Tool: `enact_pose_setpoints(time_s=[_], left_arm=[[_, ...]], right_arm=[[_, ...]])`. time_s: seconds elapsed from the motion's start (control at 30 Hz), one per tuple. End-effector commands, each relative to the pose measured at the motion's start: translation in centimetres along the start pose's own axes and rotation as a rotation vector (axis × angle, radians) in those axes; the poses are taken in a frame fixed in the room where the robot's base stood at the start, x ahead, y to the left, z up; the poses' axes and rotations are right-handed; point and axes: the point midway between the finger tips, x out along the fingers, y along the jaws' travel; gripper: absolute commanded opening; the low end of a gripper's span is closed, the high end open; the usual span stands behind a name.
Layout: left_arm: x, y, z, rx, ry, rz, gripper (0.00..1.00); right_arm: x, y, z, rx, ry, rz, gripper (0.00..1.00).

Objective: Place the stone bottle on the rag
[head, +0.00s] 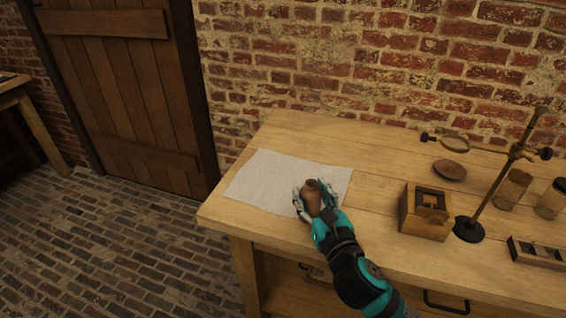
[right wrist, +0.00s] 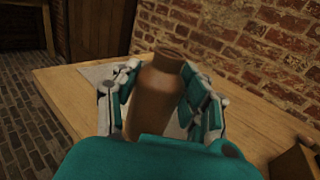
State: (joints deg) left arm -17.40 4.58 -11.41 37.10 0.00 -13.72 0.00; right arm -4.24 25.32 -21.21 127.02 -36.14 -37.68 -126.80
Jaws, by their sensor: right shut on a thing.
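The stone bottle (head: 313,197) is brown with a short neck and an open mouth. My right gripper (head: 316,200) is shut on its body, with fingers on both sides. The right wrist view shows the bottle (right wrist: 156,95) nearly upright, slightly tilted, between the fingers of the gripper (right wrist: 160,100). The rag (head: 262,180) is a pale grey cloth lying flat at the left end of the wooden table. The bottle appears over the rag's right front part. Its base is hidden, so I cannot tell whether it touches the cloth. My left gripper is not in view.
On the table (head: 385,160), right of the rag, stand a wooden box (head: 425,212), a metal stand (head: 497,190) with a ring, a brown dish (head: 449,170), glass jars (head: 512,189) and a low tray (head: 540,253). A brick wall (head: 400,60) is behind.

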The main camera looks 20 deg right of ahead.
Motion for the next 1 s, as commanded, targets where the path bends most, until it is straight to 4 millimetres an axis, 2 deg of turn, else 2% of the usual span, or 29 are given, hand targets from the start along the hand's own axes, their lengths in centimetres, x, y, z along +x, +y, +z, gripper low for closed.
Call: enact_pose_setpoints(time_s=[0.17, 0.5, 0.63, 0.73, 0.87, 1.0], left_arm=[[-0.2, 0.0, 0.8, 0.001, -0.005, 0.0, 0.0], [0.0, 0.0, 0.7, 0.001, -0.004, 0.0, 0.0], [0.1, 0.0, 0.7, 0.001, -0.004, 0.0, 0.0], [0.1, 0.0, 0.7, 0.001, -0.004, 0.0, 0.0], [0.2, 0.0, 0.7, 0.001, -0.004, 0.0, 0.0], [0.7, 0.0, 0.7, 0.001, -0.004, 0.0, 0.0]], right_arm=[[2.2, -0.2, 0.3, 0.001, -0.002, -0.003, 0.0], [11.2, -0.8, -0.6, 0.003, -0.003, -0.004, 0.0], [14.1, -0.9, -0.9, 0.002, -0.001, -0.002, 0.0], [15.5, -1.0, -1.1, 0.003, -0.001, -0.002, 0.0], [16.2, -1.1, -1.4, 0.001, 0.0, -0.001, 0.0], [16.2, -1.0, -3.5, 0.005, 0.004, -0.001, 0.0]])
